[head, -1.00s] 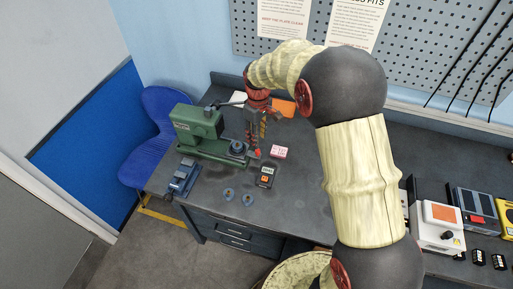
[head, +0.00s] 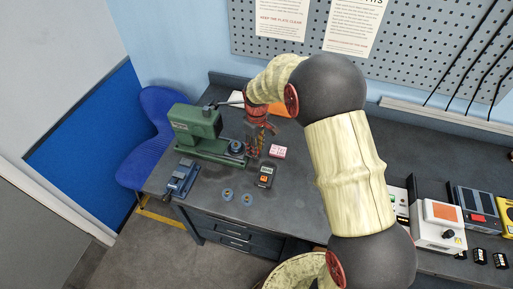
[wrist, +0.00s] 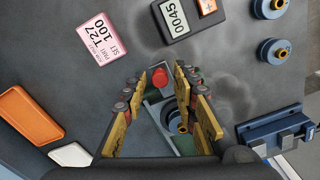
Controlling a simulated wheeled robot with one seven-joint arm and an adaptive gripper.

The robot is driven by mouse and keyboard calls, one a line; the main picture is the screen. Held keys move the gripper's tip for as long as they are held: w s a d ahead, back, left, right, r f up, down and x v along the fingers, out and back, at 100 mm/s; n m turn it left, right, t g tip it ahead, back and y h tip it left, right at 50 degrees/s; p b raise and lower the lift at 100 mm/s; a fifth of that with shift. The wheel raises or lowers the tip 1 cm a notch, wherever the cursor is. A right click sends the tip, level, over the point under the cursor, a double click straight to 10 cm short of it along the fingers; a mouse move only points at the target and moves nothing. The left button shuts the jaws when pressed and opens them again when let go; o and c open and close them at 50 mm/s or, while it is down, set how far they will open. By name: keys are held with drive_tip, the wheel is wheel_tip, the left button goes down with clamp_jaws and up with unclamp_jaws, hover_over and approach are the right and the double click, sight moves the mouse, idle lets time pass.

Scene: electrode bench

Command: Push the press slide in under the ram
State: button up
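The green press (head: 195,126) stands at the left end of the bench. Its slide carries a dark round die (head: 236,147) and sticks out to the right, clear of the ram. In the wrist view the slide's red knob (wrist: 160,77) and blue-grey round die (wrist: 178,120) show between and beyond my fingers. My gripper (head: 260,152) points down at the slide's outer end; in the wrist view (wrist: 160,84) its yellow fingers are apart, one on each side of the knob. I cannot tell whether they touch it. In the head view the fingers hide the knob.
A pink label card (head: 278,151) and a dark counter box (head: 265,176) lie close to my gripper. Two blue rings (head: 227,195) and a blue vise-like fixture (head: 181,178) are near the front edge. An orange tray (head: 283,108) lies behind. Instruments (head: 437,225) stand at right.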

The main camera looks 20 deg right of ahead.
drive_tip(key=c, duration=0.6)
clamp_jaws()
